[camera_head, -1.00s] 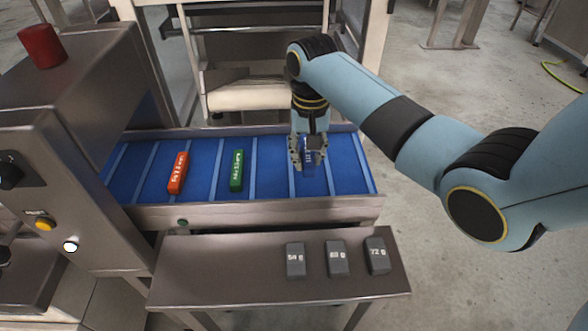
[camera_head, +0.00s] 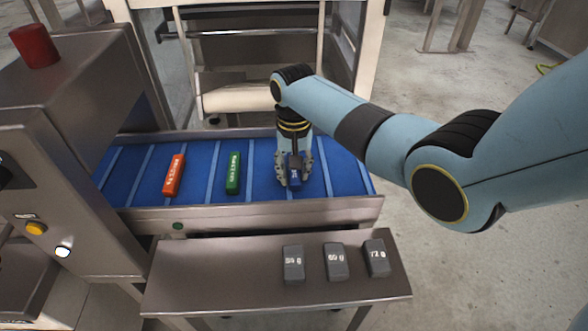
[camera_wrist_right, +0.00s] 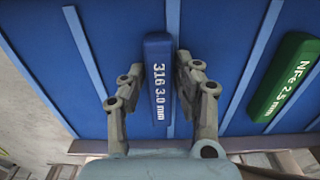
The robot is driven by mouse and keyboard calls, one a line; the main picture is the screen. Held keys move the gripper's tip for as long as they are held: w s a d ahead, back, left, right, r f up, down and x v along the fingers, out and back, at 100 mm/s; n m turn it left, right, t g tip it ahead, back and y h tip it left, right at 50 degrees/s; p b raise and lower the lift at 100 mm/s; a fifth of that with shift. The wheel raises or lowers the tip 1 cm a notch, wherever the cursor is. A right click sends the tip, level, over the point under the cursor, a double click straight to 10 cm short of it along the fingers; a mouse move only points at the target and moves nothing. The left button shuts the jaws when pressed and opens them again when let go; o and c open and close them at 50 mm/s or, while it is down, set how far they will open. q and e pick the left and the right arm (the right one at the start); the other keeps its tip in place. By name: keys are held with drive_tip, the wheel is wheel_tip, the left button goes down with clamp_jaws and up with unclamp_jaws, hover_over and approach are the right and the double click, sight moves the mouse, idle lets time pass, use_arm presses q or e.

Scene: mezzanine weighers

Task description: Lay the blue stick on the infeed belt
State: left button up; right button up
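The blue stick (camera_head: 295,172), with pale lettering, is at the right part of the blue infeed belt (camera_head: 332,170). It also shows in the right wrist view (camera_wrist_right: 158,90), lengthwise between the fingers. My right gripper (camera_head: 294,178) points down over the belt and is shut on the blue stick, with one finger along each long side. The stick appears at belt level; its underside is hidden, so contact with the belt cannot be told. My left gripper is not in view.
A green stick (camera_head: 233,173) and an orange stick (camera_head: 174,175) lie on the belt to the left. A steel shelf (camera_head: 215,270) in front carries grey weights (camera_head: 335,262). A steel housing (camera_head: 85,95) with a red cap (camera_head: 35,46) stands at left.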

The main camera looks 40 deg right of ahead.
sight(294, 171)
drive_tip(key=shift+o, duration=1.2)
wheel_tip(294, 171, up, 12)
drive_tip(key=p, duration=0.1)
drive_tip(key=shift+r+p, duration=0.2)
drive_tip(key=shift+p, duration=0.2)
